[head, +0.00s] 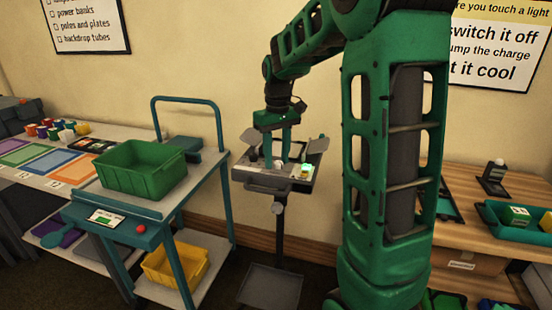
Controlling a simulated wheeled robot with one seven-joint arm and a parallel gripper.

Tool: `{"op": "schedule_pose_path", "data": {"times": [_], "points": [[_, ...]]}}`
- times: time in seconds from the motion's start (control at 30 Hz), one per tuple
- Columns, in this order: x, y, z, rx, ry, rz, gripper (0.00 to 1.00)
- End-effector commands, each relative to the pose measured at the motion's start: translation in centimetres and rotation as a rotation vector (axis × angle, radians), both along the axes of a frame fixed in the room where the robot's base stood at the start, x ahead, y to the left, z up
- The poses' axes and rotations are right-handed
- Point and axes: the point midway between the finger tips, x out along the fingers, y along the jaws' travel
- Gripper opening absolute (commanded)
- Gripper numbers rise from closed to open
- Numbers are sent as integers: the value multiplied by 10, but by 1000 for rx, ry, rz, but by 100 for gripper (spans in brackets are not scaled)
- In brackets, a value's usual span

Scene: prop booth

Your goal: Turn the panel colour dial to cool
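A grey panel (268,183) with raised flaps sits on a dark stand in the middle of the head view. A small bright, lit patch (303,171) shows at its right side. My gripper (279,160) points down over the panel, its fingers close to the top face. I cannot tell whether they touch anything. The fingers are too small to tell open from shut. I cannot make out the colour dial or its setting; the gripper may hide it.
A trolley with a green crate (142,170), a red button (140,228) and a yellow bin (176,264) stands left of the panel. A table with coloured sheets (55,158) is farther left. A wooden shelf (466,220) with a teal tray (500,222) is right.

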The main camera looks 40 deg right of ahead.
Motion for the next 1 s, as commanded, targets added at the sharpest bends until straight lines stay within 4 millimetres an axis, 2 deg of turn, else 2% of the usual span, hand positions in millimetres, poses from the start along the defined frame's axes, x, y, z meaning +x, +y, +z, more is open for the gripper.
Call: {"op": "schedule_pose_path", "data": {"times": [0.3, 0.43, 0.8, 1.0], "points": [[-3, -1, -1, 1, 7, -5, 40], [-2, -1, 8, 0, 6, -5, 40], [0, -1, 73, 0, 4, -4, 40], [0, -1, 98, 1, 5, -3, 40]]}}
